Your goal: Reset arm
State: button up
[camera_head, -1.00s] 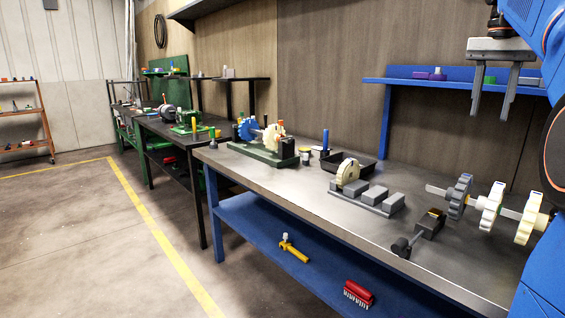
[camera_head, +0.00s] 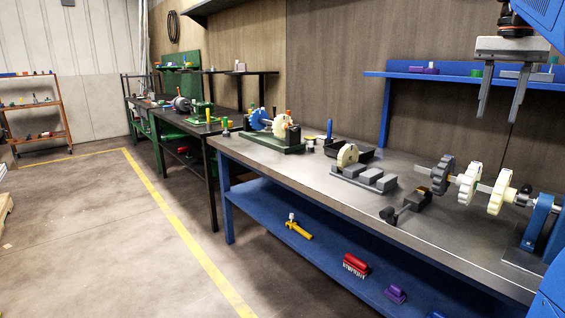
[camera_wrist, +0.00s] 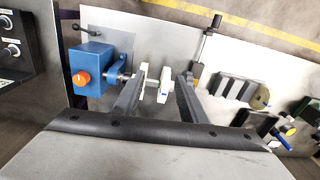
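My gripper (camera_head: 501,92) hangs at the upper right in the head view, fingers pointing down and apart, with nothing between them. It is above the right end of the workbench (camera_head: 315,187). The wrist view shows its two fingers (camera_wrist: 155,95) spread over the bench, with a shaft carrying pale gears (camera_wrist: 163,84) below and beyond them. In the head view that shaft holds a grey gear (camera_head: 442,176) and two cream gears, one of them in the middle (camera_head: 468,184). A blue motor block (camera_wrist: 97,65) with an orange knob shows in the wrist view.
A grey block fixture (camera_head: 365,178) with a cream gear and a green gear stand (camera_head: 268,140) stand further left on the bench. A blue wall shelf (camera_head: 400,75) is behind my gripper. The left floor is open.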

jog(key=s+a+f+n+t, duration=0.1)
jog(key=s+a+f+n, duration=0.2)
jog(key=s+a+f, duration=0.35)
jog(key=s+a+f+n+t, duration=0.1)
jog(key=s+a+f+n, duration=0.15)
jog(key=a+f, duration=0.65)
jog(key=s+a+f+n, duration=0.1)
jog(key=s+f, duration=0.3)
jog(key=f, duration=0.3)
jog(key=s+a+f+n+t, duration=0.1)
jog(key=s+a+f+n, duration=0.1)
jog(key=f, duration=0.6)
jog(key=s+a+f+n+t, duration=0.1)
jog(key=s+a+f, duration=0.1)
jog(key=s+f, duration=0.3)
notch_tip(320, 180, down, 3)
jog(key=shift+s+f, duration=0.2)
jog(key=shift+s, duration=0.1)
jog(key=shift+a, duration=0.1)
